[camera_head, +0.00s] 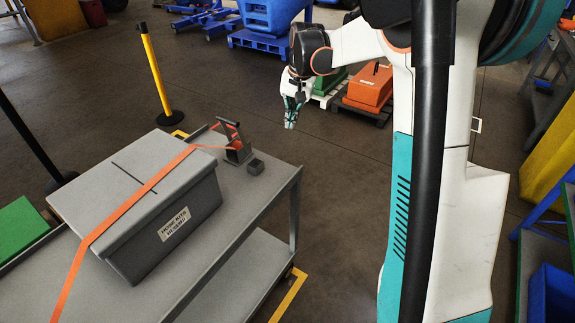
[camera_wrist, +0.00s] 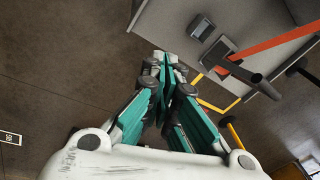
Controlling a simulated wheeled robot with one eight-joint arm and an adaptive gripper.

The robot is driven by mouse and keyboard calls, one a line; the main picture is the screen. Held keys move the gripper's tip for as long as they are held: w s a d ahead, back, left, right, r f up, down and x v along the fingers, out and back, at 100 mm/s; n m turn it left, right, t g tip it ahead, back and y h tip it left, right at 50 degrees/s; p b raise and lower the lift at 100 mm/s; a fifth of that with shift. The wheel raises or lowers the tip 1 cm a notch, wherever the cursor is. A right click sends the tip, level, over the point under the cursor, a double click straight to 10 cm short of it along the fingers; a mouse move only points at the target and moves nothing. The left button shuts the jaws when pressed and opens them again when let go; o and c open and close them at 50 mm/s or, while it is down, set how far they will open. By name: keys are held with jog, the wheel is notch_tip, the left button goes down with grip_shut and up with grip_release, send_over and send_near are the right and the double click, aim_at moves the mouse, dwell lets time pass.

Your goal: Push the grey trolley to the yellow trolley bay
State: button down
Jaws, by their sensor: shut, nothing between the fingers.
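The grey trolley (camera_head: 200,262) stands at the left in the head view, with a flat top and a lower shelf. A grey lidded box (camera_head: 160,225) sits on it under an orange strap (camera_head: 135,200). The strap runs to a dark ratchet-like lever (camera_head: 237,150) near the trolley's far corner. Yellow floor lines (camera_head: 290,297) show beside its right corner and behind its far edge. My gripper (camera_head: 291,127) is shut and empty, beyond the trolley's far right corner. In the wrist view, its fingertips (camera_wrist: 167,60) appear beside the trolley's top (camera_wrist: 180,20); I cannot tell the gap.
A yellow-black post (camera_head: 155,75) stands behind the trolley. An orange case (camera_head: 370,87) on a dark pallet and a blue pallet (camera_head: 262,41) are at the back. A blue bin (camera_head: 552,295) is at right. Open floor lies right of the trolley.

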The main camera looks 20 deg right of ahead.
jog(key=w+d+f+m+g+y, duration=0.1)
jog(key=w+d+f+m+g, duration=0.15)
jog(key=d+f, duration=0.65)
jog(key=w+d+f+m+g+y, duration=0.1)
jog(key=w+d+f+m, duration=0.2)
jog(key=f, duration=1.2)
jog(key=s+a+f+b, duration=0.1)
jog(key=a+f+b, duration=0.1)
jog(key=f, duration=0.2)
jog(key=s+a+f+n+b, duration=0.1)
jog(key=s+a+f+b, duration=0.1)
jog(key=f, duration=0.3)
jog(key=shift+s+a+f+b, duration=0.25)
jog(key=shift+a+b, duration=0.15)
jog(key=shift+b, duration=0.4)
jog(key=shift+r, duration=0.1)
